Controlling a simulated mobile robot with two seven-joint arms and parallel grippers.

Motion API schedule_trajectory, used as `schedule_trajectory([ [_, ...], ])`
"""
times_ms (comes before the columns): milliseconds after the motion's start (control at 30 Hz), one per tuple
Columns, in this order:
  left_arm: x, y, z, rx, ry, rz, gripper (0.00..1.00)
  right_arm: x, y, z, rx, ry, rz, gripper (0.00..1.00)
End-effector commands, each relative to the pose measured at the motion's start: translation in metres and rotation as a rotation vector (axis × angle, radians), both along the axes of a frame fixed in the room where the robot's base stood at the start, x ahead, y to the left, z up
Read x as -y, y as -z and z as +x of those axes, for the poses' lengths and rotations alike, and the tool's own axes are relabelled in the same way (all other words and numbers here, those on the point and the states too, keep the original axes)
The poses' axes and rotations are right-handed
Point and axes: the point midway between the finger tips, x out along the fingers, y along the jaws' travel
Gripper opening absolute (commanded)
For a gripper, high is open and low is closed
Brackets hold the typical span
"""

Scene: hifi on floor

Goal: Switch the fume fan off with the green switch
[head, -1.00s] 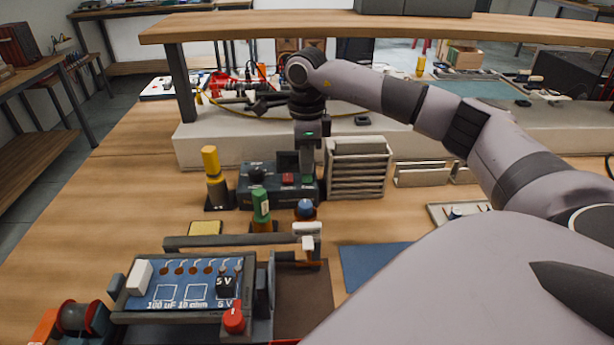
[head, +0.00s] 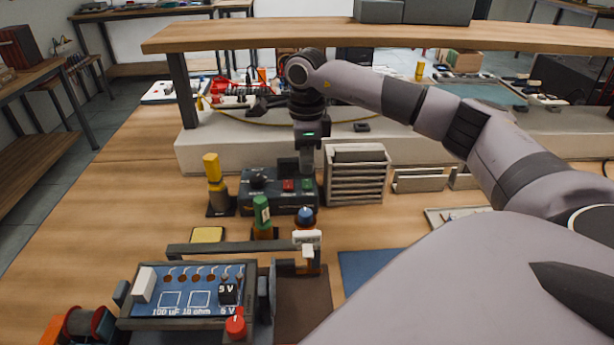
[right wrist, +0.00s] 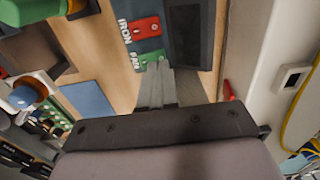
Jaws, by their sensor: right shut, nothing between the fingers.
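The dark control box (head: 256,194) stands on the bench in front of the long pale ledge. Its green switch (head: 307,184) sits right of a red switch (head: 288,185). In the right wrist view, the green switch (right wrist: 153,58) has the label FAN, and the red switch (right wrist: 145,29) has IRON. My right gripper (head: 306,174) points down just behind the green switch. Its fingers (right wrist: 158,67) are shut and empty, with the tips at the green switch's edge. I cannot tell whether they touch it. My left gripper is not in view.
A slatted grey rack (head: 356,176) stands close right of the box. A yellow-topped tool (head: 213,180) is at its left; green-capped (head: 262,214) and blue-capped (head: 305,216) bottles stand in front. A raised wooden shelf (head: 380,28) spans the back.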

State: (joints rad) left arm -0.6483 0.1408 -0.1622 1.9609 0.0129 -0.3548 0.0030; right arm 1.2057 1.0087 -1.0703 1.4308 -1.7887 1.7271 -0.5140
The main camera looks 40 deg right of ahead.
Motion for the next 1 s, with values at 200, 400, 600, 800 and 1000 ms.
schedule_trajectory([
  [200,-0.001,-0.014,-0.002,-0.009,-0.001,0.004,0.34,0.000,-0.022,0.000,0.000,-0.001,0.000,0.00],
  [400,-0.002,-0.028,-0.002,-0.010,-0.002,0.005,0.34,0.000,-0.038,0.000,0.001,-0.001,-0.001,0.00],
  [600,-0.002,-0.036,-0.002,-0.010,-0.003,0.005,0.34,0.000,-0.047,0.000,0.001,-0.001,-0.001,0.00],
  [800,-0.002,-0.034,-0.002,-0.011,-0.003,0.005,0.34,0.000,-0.046,0.000,0.001,0.000,0.000,0.00],
  [1000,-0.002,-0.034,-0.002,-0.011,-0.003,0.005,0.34,0.000,-0.046,0.000,0.001,0.000,0.000,0.00],
])
